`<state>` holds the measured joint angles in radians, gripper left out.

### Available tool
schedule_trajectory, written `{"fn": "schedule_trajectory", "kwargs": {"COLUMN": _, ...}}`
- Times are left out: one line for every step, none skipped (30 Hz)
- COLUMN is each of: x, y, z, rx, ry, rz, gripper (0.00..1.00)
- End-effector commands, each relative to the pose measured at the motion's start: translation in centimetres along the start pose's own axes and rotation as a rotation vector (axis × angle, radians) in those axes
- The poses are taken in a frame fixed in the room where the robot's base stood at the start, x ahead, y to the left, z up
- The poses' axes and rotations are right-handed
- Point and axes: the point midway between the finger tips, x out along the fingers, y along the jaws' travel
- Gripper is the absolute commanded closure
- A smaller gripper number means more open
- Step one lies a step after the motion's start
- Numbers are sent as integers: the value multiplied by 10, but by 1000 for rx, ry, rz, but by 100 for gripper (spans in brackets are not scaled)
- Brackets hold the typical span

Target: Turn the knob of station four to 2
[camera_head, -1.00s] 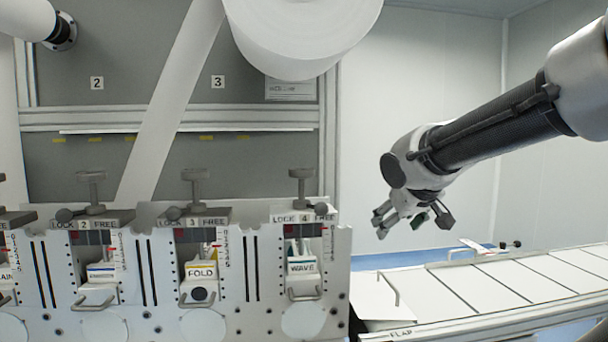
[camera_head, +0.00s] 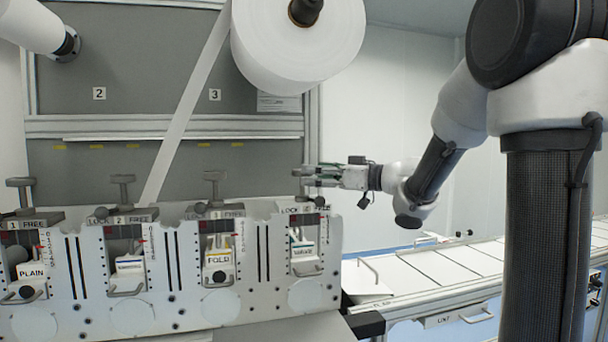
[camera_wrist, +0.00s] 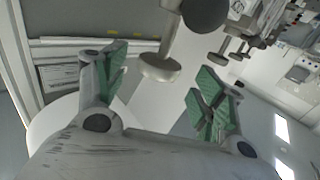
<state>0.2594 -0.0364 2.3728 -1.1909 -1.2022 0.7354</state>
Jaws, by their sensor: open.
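Station four is the rightmost unit on the machine, with a LOCK 4 FREE plate (camera_head: 302,208) and a cassette labelled WAVE (camera_head: 303,252). A scale beside its window is too small to read. My gripper (camera_head: 302,176) is open, pointing left, just above station four. It covers most of that station's T-shaped knob in the head view. In the wrist view a grey knob (camera_wrist: 160,69) shows between the open green-padded fingers, with a gap to each. It looks like station four's knob; touching is not visible. A dark round ball (camera_wrist: 205,12) shows beyond it.
Knobs of station three (camera_head: 215,177), station two (camera_head: 123,180) and station one (camera_head: 20,183) stand to the left. A large white roll (camera_head: 298,50) and its web (camera_head: 190,110) hang above. A white conveyor (camera_head: 440,268) lies to the right.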

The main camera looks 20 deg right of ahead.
Motion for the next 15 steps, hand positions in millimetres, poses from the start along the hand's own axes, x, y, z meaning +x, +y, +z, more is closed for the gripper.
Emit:
{"fn": "schedule_trajectory", "kwargs": {"x": 10, "y": -1, "z": 0, "rx": 1, "ry": 1, "rz": -4, "gripper": 30}}
{"fn": "schedule_trajectory", "kwargs": {"x": 16, "y": -1, "z": 0, "rx": 0, "ry": 0, "rz": -3, "gripper": 30}}
{"fn": "schedule_trajectory", "kwargs": {"x": 22, "y": -1, "z": 0, "rx": 0, "ry": 0, "rz": -4, "gripper": 30}}
{"fn": "schedule_trajectory", "kwargs": {"x": 26, "y": -1, "z": 0, "rx": 0, "ry": 0, "rz": -2, "gripper": 30}}
{"fn": "schedule_trajectory", "kwargs": {"x": 30, "y": 0, "z": 0, "rx": -1, "ry": 0, "rz": -2, "gripper": 30}}
{"fn": "schedule_trajectory", "kwargs": {"x": 35, "y": 0, "z": 0, "rx": -1, "ry": 0, "rz": -2, "gripper": 30}}
{"fn": "schedule_trajectory", "kwargs": {"x": 38, "y": 0, "z": 0, "rx": -1, "ry": 1, "rz": -1, "gripper": 30}}
{"fn": "schedule_trajectory", "kwargs": {"x": 40, "y": 0, "z": 0, "rx": -1, "ry": 1, "rz": 0, "gripper": 30}}
{"fn": "schedule_trajectory", "kwargs": {"x": 43, "y": 0, "z": 0, "rx": -1, "ry": 0, "rz": 1, "gripper": 30}}
{"fn": "schedule_trajectory", "kwargs": {"x": 44, "y": 0, "z": 0, "rx": -1, "ry": 0, "rz": 1, "gripper": 30}}
{"fn": "schedule_trajectory", "kwargs": {"x": 45, "y": 0, "z": 0, "rx": -2, "ry": 0, "rz": 1, "gripper": 30}}
{"fn": "schedule_trajectory", "kwargs": {"x": 46, "y": 0, "z": 0, "rx": -2, "ry": 0, "rz": 2, "gripper": 30}}
{"fn": "schedule_trajectory", "kwargs": {"x": 46, "y": 0, "z": 0, "rx": -2, "ry": 0, "rz": 2, "gripper": 30}}
{"fn": "schedule_trajectory", "kwargs": {"x": 46, "y": 0, "z": 0, "rx": -2, "ry": 0, "rz": 2, "gripper": 30}}
{"fn": "schedule_trajectory", "kwargs": {"x": 46, "y": 0, "z": 0, "rx": -2, "ry": 0, "rz": 3, "gripper": 30}}
